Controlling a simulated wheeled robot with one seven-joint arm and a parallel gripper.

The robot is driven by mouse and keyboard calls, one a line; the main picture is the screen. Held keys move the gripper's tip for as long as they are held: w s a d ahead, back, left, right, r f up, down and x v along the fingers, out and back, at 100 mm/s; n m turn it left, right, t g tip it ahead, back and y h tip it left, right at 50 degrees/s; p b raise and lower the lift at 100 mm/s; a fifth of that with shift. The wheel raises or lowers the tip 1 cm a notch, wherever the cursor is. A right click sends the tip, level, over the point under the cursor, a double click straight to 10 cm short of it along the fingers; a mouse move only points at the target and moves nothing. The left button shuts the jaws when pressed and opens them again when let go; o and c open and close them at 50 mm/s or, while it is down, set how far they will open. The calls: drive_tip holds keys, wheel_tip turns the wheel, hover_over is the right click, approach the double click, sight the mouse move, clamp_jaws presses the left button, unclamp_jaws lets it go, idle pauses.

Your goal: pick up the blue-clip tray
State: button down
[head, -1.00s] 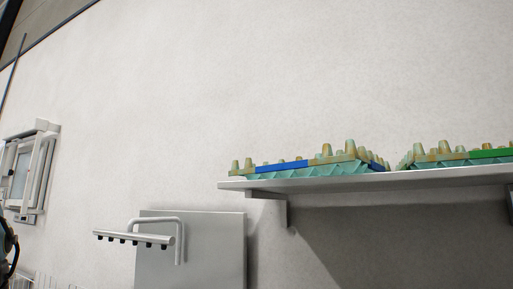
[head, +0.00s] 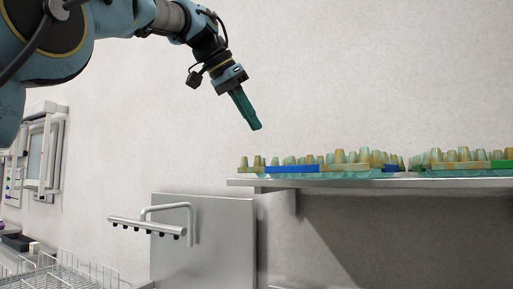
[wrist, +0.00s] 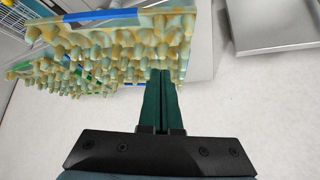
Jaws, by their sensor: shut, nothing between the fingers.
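The blue-clip tray (head: 345,170) is a teal egg tray with yellowish cones and a blue strip (head: 290,169) along its front edge. It lies on a wall shelf in the head view. In the wrist view the blue-clip tray (wrist: 130,17) fills the upper left, with its blue strip at the top. My gripper (head: 256,127) points down and to the right, above the left end of the tray and apart from it. Its dark green fingers (wrist: 161,85) are together with nothing between them.
A wall panel with a rail (head: 145,228) and a wire basket (head: 60,272) are lower left. The wall above the trays is clear.

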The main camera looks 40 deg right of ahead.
sight(255, 158)
drive_tip(key=x, duration=0.8)
drive_tip(key=shift+d+f+p, duration=0.1)
drive_tip(key=shift+f+p, duration=0.1)
drive_tip(key=shift+p, duration=0.15)
drive_tip(key=shift+a+f, duration=0.2)
drive_tip(key=shift+w+a+r, duration=0.1)
drive_tip(key=shift+w+a, duration=0.05)
drive_tip(key=shift+a, duration=1)
drive_tip(key=shift+w+a+f+p, duration=0.1)
drive_tip(key=shift+a+f+p, duration=0.15)
drive_tip(key=shift+a, duration=0.25)
drive_tip(key=shift+a, duration=0.1)
drive_tip(key=shift+w+a, duration=0.1)
drive_tip(key=shift+a, duration=0.2)
drive_tip(key=shift+w+a+b, duration=0.1)
drive_tip(key=shift+a+b, duration=0.35)
drive_tip(key=shift+a, duration=0.25)
drive_tip(key=shift+d, duration=0.1)
drive_tip(key=shift+r, duration=0.1)
